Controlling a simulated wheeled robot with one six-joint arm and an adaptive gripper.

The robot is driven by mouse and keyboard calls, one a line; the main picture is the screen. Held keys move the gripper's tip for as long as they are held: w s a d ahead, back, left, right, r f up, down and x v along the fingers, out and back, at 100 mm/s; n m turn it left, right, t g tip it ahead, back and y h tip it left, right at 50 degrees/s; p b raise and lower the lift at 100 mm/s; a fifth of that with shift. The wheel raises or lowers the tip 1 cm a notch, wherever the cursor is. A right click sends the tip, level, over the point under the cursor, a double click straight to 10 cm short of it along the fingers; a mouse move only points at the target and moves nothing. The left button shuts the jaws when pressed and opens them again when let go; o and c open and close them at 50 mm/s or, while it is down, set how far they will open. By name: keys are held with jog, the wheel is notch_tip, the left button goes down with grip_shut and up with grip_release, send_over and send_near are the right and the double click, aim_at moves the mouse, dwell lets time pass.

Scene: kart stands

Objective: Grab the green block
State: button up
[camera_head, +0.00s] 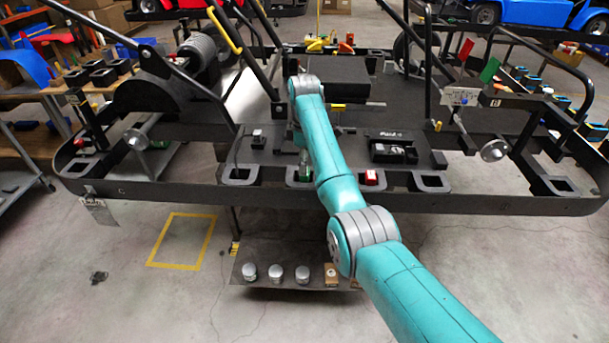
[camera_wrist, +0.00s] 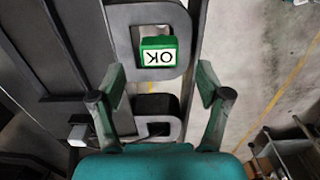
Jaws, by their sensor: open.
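The green block (camera_wrist: 154,43) shows in the wrist view with a white face marked OK. It sits in a dark square-holed holder (camera_wrist: 183,62) on the kart frame's edge. My gripper (camera_wrist: 160,74) is open, its two fingers spread wide to the left and right, with the block beyond the tips and roughly between them. Nothing is held. In the head view a bit of the green block (camera_head: 305,176) shows in the holder left of my teal arm. The gripper there is small and partly hidden by my arm, so the gap to the block cannot be told.
A red block (camera_head: 370,177) sits in another holder just right of my arm. Empty holders stand at the left (camera_head: 240,183) and right (camera_head: 430,190) of the same rail. A low shelf (camera_head: 262,250) below carries several silver-capped items. Upright bars rise around the kart frame.

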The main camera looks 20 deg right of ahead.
notch_tip(320, 180, down, 4)
jog(key=shift+d+f, duration=0.1)
jog(key=shift+f, duration=0.1)
jog(key=c, duration=1)
jog(key=shift+r, duration=0.1)
jog(key=shift+c, duration=0.2)
